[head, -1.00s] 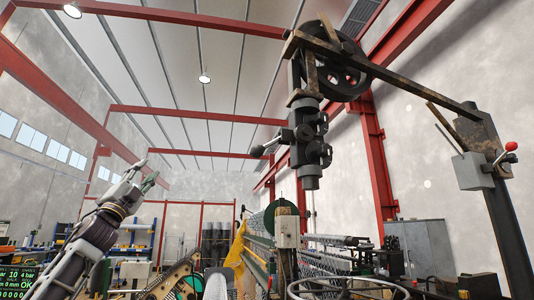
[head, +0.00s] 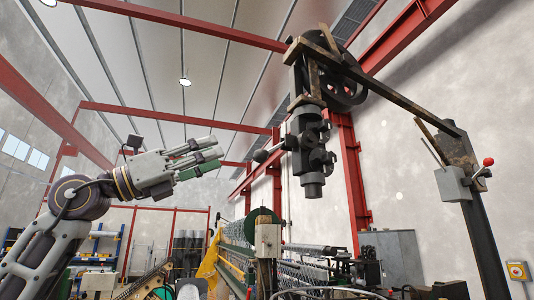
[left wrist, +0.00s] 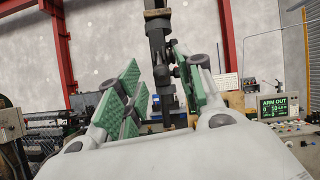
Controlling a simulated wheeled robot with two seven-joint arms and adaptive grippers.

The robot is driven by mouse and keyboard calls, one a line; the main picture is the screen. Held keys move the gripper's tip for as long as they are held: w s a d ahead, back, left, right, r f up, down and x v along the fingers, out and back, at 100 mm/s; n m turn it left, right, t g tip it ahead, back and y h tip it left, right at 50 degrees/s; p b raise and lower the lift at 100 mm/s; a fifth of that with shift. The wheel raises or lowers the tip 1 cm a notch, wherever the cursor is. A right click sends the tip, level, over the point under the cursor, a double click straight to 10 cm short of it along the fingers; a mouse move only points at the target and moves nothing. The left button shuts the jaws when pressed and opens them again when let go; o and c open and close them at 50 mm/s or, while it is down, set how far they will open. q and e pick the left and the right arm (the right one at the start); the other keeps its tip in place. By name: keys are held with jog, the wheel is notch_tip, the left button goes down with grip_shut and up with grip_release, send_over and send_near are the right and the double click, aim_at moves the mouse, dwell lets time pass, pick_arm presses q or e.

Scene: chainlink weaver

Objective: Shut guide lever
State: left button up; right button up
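A dark guide head (head: 311,150) hangs from the rusty overhead arm near the middle of the head view. A short lever with a dark ball knob (head: 261,156) sticks out from its left side. My left gripper (head: 213,150) is raised to the left of this knob, fingers pointing right toward it, with a visible gap between them and the knob. In the left wrist view its green-padded fingers (left wrist: 160,92) are spread apart and hold nothing. The dark guide column (left wrist: 158,50) appears beyond the gap between them. My right gripper is out of view.
A grey box with a red-knobbed lever (head: 488,161) is on the right post (head: 480,225). The mesh machine (head: 290,258) stands below, with a yellow cloth (head: 209,257) at its left. A lit display (left wrist: 274,107) reads "ARM OUT".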

aim_at(268, 152)
pick_arm(q)
jog(key=shift+w+d+f+n+y, duration=0.2)
jog(key=shift+d+f+y, duration=0.15)
jog(key=shift+f, duration=0.2)
jog(key=shift+w+d+f+n+y, duration=0.1)
jog(key=shift+w+d+f+y, duration=0.2)
jog(key=shift+f, duration=0.2)
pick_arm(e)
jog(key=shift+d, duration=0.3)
pick_arm(q)
jog(key=shift+s+a, duration=0.1)
jog(key=shift+a, duration=0.05)
jog(key=p+x, duration=0.4)
jog(key=x, duration=0.9)
jog(key=shift+d+p, duration=0.3)
jog(key=shift+d, duration=0.1)
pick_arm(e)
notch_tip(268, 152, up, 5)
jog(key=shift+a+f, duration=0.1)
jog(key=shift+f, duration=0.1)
